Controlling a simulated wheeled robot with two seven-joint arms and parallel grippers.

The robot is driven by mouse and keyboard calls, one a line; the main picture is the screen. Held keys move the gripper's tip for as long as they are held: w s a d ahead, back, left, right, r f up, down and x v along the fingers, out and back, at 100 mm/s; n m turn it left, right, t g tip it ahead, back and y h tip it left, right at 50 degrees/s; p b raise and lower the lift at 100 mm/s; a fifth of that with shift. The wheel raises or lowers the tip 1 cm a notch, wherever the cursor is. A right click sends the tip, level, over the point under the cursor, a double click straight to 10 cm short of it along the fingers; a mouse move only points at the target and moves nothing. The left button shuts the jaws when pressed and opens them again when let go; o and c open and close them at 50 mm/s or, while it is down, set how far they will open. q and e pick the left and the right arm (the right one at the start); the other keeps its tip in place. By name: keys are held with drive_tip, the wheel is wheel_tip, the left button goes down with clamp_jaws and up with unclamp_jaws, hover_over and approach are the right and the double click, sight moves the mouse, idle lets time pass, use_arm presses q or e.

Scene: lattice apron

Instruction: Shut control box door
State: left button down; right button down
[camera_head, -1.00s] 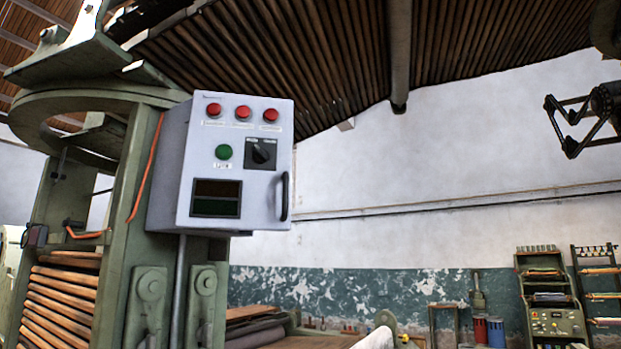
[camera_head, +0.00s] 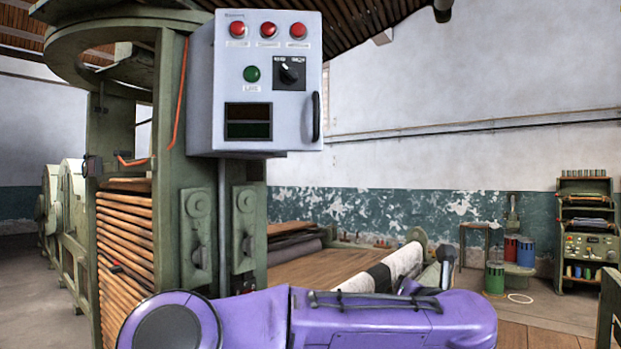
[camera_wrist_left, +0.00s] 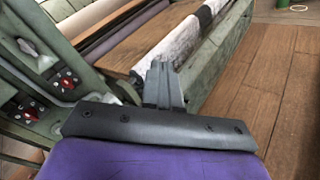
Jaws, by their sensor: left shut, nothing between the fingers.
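The grey control box (camera_head: 202,95) is fixed to the green machine post, in the upper middle of the head view. Its door (camera_head: 290,110) faces me, with red and green buttons, a dark selector and a black handle (camera_head: 316,117) at its right edge. I cannot tell whether a gap lies behind the door's right edge. My left gripper (camera_wrist_left: 163,85) shows in the left wrist view, its fingers shut and empty, over the machine's bed and well apart from the box. The box is not in the wrist view. My right gripper is not in view.
A purple link of my own arm (camera_head: 390,320) crosses the bottom of the head view. A fabric roll (camera_head: 385,272) and a wooden bed (camera_head: 330,265) lie below the box. Drums and a green equipment rack (camera_head: 585,230) stand at the right. Air right of the box is clear.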

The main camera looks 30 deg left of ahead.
use_arm(q)
drive_tip(key=s+a+r+n, duration=0.1)
drive_tip(key=s+r+n, duration=0.2)
drive_tip(key=r, duration=0.5)
drive_tip(key=s+a+r+n, duration=0.1)
drive_tip(key=s+r+n, duration=0.1)
drive_tip(key=r+n, duration=0.35)
drive_tip(key=s+a+r+n+h, duration=0.3)
drive_tip(key=s+r, duration=0.6)
drive_tip(key=s+a+r+n+t+h+p, duration=0.1)
drive_tip(key=s+a+r+n+h, duration=0.2)
drive_tip(key=s+r, duration=0.5)
drive_tip(key=s+a+r+n+h, duration=0.3)
drive_tip(key=s+r, duration=0.6)
approach(315, 103)
drive_tip(key=p+x, duration=0.3)
drive_tip(key=x, duration=0.2)
drive_tip(key=shift+w+f, duration=0.2)
drive_tip(key=shift+w, duration=0.15)
drive_tip(key=shift+w+f, duration=0.1)
drive_tip(key=shift+w, duration=0.3)
drive_tip(key=shift+s+a, duration=0.1)
drive_tip(key=shift+y, duration=0.4)
